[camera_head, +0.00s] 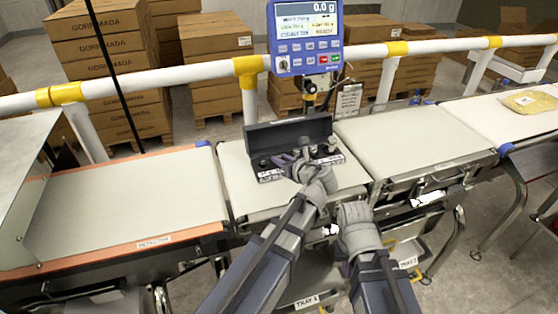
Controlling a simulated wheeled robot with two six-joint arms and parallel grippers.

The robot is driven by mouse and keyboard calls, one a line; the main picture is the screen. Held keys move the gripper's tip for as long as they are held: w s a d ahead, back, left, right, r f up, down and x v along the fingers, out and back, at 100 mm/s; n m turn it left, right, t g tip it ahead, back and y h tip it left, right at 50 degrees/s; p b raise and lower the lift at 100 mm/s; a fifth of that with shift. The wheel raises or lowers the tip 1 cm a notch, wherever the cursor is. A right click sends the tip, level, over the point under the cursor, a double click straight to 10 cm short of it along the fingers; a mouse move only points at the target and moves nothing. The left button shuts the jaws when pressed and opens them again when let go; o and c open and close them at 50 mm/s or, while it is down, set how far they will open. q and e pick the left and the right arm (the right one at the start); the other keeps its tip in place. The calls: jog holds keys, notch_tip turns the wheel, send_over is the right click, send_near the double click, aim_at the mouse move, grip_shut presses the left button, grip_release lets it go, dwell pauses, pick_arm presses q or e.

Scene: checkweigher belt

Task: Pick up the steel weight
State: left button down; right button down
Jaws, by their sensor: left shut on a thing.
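An open dark weight case (288,134) stands on the middle weighing platform (237,190), its lid raised at the back. Small steel weights (332,145) stand in its tray. My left gripper (303,158) reaches over the front of the case and is shut on a steel weight (305,143), which is mostly hidden by the fingers. I cannot tell whether this weight is clear of its slot. My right gripper (352,210) is in front of the platform's right edge, apart from the case. Its fingertips are not clear, so I cannot tell its opening.
A blue display (306,38) reading 0.0 g stands behind the case. A white rail (200,77) runs across the back. Belts lie left (120,205) and right (410,140). A yellowish bag (528,101) lies at far right. Stacked cartons (105,60) stand beyond.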

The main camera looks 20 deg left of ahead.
pick_arm(q)
jog(key=shift+r, duration=0.15)
notch_tip(320, 180, up, 10)
jog(key=p, duration=1)
